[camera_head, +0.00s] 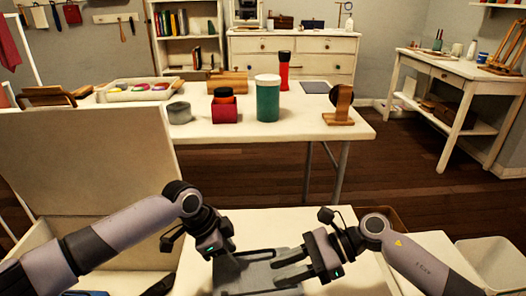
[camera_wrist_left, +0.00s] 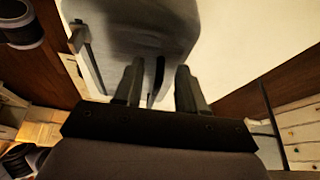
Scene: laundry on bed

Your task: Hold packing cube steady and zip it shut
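The grey packing cube (camera_head: 242,278) lies on the light surface in front of me, low in the head view, partly hidden by my grippers. Its grey top fills the upper middle of the left wrist view (camera_wrist_left: 125,40). My left gripper (camera_head: 222,254) is over its far left part. In the left wrist view its two fingers (camera_wrist_left: 157,88) are apart, with a narrow dark strip showing between them near the cube's edge. My right gripper (camera_head: 280,268) reaches in from the right, fingers apart, over the cube's right side. The zip and its pull cannot be made out.
An open white suitcase-like box (camera_head: 85,165) with a raised lid stands at the left. A white bin (camera_head: 490,262) is at the lower right.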

